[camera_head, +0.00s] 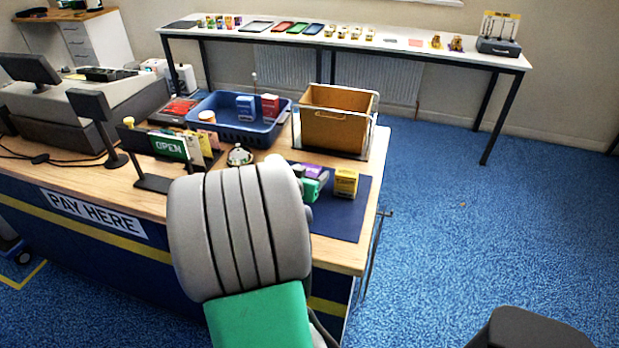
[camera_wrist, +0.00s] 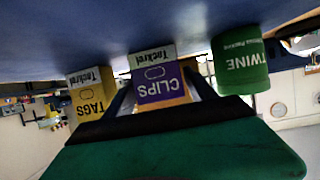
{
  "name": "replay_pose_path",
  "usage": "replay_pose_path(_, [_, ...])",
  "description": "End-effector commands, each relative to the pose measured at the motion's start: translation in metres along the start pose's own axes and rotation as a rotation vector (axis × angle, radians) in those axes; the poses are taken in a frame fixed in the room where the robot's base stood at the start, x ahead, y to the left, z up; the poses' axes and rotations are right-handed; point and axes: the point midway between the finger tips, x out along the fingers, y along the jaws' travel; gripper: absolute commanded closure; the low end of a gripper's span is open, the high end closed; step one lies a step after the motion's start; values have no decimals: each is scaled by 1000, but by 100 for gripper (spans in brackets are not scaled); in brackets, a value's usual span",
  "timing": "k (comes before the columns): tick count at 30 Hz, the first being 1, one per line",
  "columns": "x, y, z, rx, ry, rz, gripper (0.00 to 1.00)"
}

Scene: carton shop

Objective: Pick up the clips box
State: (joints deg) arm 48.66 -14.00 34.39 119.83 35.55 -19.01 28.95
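The clips box (camera_wrist: 160,88), purple, white and orange, stands on the dark blue mat and shows upside down in the wrist view. In the head view its purple part (camera_head: 312,171) shows just past my arm, which hides much of that spot. My gripper (camera_wrist: 160,94) is open, with one dark finger on each side of the clips box. I cannot tell whether either finger touches it. In the head view my gripper is mostly hidden behind my arm.
The yellow tags box (camera_wrist: 90,95) and green twine (camera_wrist: 240,65) flank the clips box closely. The tags box is also in the head view (camera_head: 346,184). A blue basket (camera_head: 222,128), brown bin (camera_head: 333,130) and bell (camera_head: 239,154) stand behind on the counter.

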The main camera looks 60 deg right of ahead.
Motion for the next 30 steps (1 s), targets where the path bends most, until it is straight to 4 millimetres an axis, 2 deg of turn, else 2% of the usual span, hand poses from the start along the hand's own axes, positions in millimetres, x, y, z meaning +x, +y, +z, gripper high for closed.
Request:
replay_pose_path(2, [0, 0, 0, 0, 0, 0, 42])
replay_pose_path(20, [0, 0, 0, 0, 0, 0, 92])
replay_pose_path(26, [0, 0, -1, 0, 1, 0, 93])
replay_pose_path(30, [-5, 0, -13, 2, 5, 0, 93])
